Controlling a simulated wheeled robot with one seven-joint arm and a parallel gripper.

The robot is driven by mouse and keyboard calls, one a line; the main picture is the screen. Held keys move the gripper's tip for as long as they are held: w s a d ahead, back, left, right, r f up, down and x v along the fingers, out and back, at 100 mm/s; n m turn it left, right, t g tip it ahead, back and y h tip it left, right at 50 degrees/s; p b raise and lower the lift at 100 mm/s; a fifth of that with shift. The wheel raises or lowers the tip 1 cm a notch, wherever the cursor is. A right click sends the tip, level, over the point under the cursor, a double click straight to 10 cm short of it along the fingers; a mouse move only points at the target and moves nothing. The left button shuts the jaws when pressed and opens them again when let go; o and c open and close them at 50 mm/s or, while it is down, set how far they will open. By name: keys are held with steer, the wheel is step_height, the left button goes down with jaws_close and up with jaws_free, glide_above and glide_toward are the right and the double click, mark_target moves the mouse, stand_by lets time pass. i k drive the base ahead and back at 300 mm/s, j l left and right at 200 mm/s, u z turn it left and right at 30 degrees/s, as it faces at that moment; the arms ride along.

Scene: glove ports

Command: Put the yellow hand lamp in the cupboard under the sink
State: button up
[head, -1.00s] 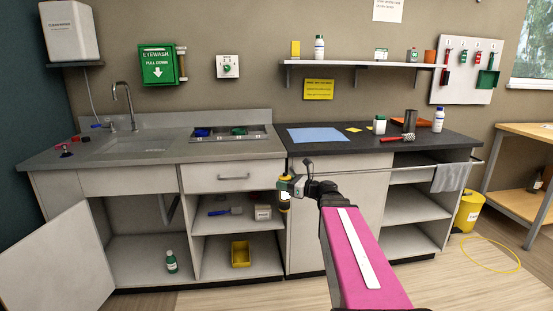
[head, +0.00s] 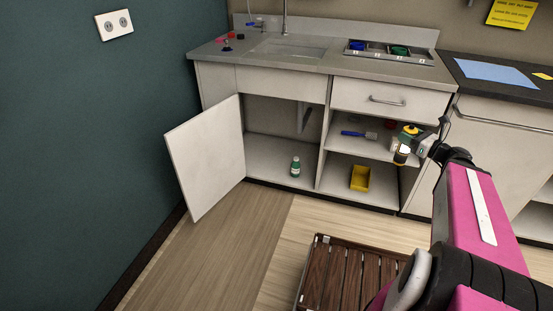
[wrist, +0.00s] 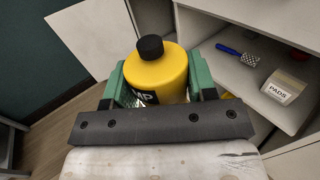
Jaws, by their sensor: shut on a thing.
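The yellow hand lamp (wrist: 157,75), with a black cap, is between the green fingers of my gripper (wrist: 160,88) in the wrist view. My gripper is shut on it. In the head view the lamp (head: 401,153) and gripper (head: 419,144) are held up in front of the open shelves, right of the sink cupboard. The cupboard under the sink (head: 265,151) stands open, its white door (head: 206,158) swung out to the left. A green bottle (head: 295,167) stands on its floor. The lamp's lower part is partly hidden in the wrist view.
A box marked PADS (wrist: 283,86) is near the brush. A slatted wooden platform (head: 345,278) is on the floor in front. The floor before the cupboard is clear.

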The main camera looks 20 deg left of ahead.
mark_target(268, 167)
steer(key=i+j, duration=0.1)
steer(key=j, duration=0.9)
steer(key=i+j, duration=0.15)
steer(key=j, duration=0.35)
steer(key=i+j, duration=0.1)
steer(key=j, duration=0.9)
steer(key=i, duration=0.05)
